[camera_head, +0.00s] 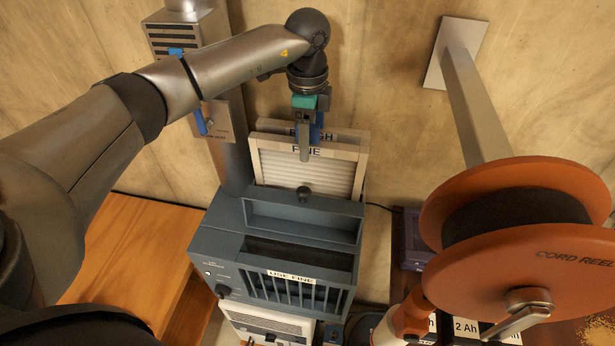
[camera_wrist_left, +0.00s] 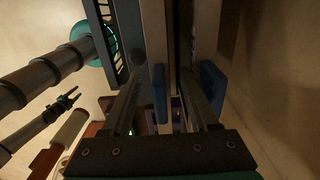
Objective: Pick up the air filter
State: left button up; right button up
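Two pale-framed panel filters stand upright behind the blue-grey box. The front one, the air filter marked FINE (camera_head: 276,165), has a white pleated face; the one marked ROUGH (camera_head: 350,138) stands close behind it. My left gripper (camera_head: 304,150) is at the top edge of the filters, pointing down. In the left wrist view its fingers (camera_wrist_left: 160,112) are apart, with a pale frame edge and a blue tab (camera_wrist_left: 160,92) between them. A second blue tab (camera_wrist_left: 212,85) lies outside the right-hand finger. My right gripper (camera_wrist_left: 67,102) shows small in the left wrist view, its fingers parted and empty.
The blue-grey box (camera_head: 225,245) has an open slot and a USE FINE label (camera_head: 291,276). A large orange cord reel (camera_head: 530,262) stands at the right. A slanted metal post (camera_head: 475,105) rises behind it. A wooden bench (camera_head: 130,250) is at the left.

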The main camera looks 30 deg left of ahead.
pick_arm(q)
grip_shut()
jog(key=shift+r, duration=0.15)
dwell(0.4)
notch_tip(320, 180, up, 12)
jog(key=shift+f+b, duration=0.25)
jog(key=shift+b, duration=0.5)
notch_tip(320, 180, up, 8)
jog(key=p, duration=0.1)
jog(key=shift+r, duration=0.15)
